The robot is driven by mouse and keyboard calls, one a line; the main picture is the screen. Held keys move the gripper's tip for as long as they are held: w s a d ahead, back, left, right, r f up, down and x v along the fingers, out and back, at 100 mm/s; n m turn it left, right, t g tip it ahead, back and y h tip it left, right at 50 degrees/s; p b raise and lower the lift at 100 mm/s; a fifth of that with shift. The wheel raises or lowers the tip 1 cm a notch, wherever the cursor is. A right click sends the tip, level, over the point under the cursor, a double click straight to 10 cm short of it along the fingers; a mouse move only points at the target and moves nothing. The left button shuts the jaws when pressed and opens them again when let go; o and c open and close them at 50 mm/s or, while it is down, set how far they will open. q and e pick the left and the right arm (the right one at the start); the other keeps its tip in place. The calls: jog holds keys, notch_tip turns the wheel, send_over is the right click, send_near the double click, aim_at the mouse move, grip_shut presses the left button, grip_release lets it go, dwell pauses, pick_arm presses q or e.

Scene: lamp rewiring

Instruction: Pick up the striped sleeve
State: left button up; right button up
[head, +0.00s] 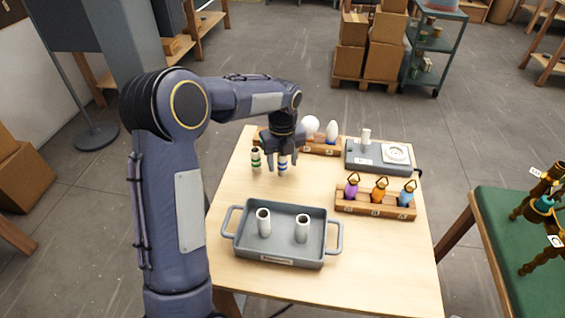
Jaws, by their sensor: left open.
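Two striped sleeves stand upright on the table's left back part. One is white with green and dark bands (256,160). The other is white with blue bands (283,167). My left gripper (283,158) points down from above, open, with its fingers at the blue-banded sleeve. The fingers hide part of that sleeve, and I cannot tell whether they touch it. Two plain pale sleeves (264,223) (302,229) stand in a grey handled tray (281,254) at the front. My right gripper is out of view.
Behind my gripper, a wooden rack (324,151) holds white bulbs. A grey device (370,163) stands at the back right. A wooden rack (374,211) with purple, orange and blue pieces is at the right. The table's front right (390,270) is clear.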

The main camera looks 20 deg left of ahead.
pick_arm(q)
jog(key=shift+f, duration=0.1)
jog(key=shift+c, duration=0.4)
jog(key=c, duration=1)
jog(key=shift+o, duration=0.2)
